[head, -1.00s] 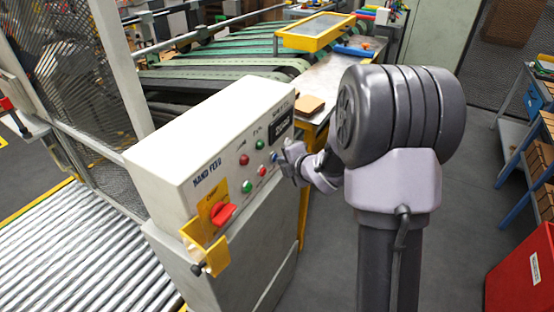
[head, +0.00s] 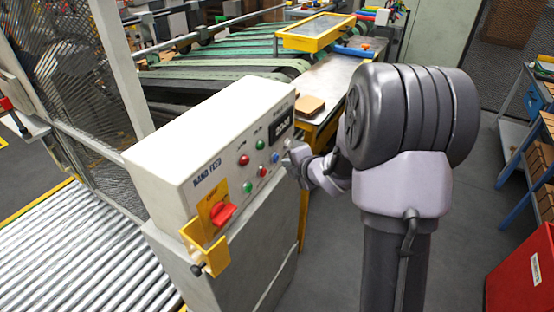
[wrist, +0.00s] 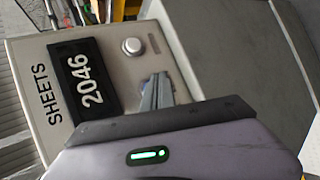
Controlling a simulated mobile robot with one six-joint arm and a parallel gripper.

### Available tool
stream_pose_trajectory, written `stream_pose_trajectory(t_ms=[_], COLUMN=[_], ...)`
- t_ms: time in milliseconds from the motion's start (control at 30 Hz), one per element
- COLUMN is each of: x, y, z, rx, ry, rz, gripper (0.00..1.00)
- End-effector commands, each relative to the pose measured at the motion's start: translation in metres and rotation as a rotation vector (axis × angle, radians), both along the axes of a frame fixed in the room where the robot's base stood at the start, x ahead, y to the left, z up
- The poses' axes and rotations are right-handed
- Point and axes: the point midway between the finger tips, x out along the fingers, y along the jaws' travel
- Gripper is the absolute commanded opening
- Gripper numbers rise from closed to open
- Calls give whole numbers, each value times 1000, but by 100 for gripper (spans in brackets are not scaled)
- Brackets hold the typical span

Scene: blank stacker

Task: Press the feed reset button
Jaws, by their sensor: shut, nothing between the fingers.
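The white control panel (head: 190,170) carries green, red and blue buttons and a dark counter display (head: 281,130). In the wrist view the display (wrist: 86,79) reads 2046 beside the word SHEETS. A round silver-white button (wrist: 133,46) sits beside the display with a small label too blurred to read. The blue button (head: 275,157) shows in the head view. I cannot tell which button is the feed reset. My gripper (head: 294,158) is shut and empty at the panel's right end. Its fingertips (wrist: 157,92) appear just below the silver button in the wrist view; contact cannot be told.
A roller conveyor (head: 75,255) lies at left, a metal table (head: 330,85) behind. A red bin (head: 525,270) and shelving stand at right. Grey floor is clear between.

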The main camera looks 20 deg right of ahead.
Motion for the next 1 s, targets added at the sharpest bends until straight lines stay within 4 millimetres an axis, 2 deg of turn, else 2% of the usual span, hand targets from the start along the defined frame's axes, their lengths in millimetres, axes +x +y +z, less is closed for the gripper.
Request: stream_pose_trajectory(t_ms=[133, 600, 1000], x=[-4, -38, -39], y=[-4, -30, -31], z=[0, 0, 0], rx=[-1, 0, 0], ry=[0, 0, 0], rz=[-1, -1, 0], gripper=[0, 0, 0])
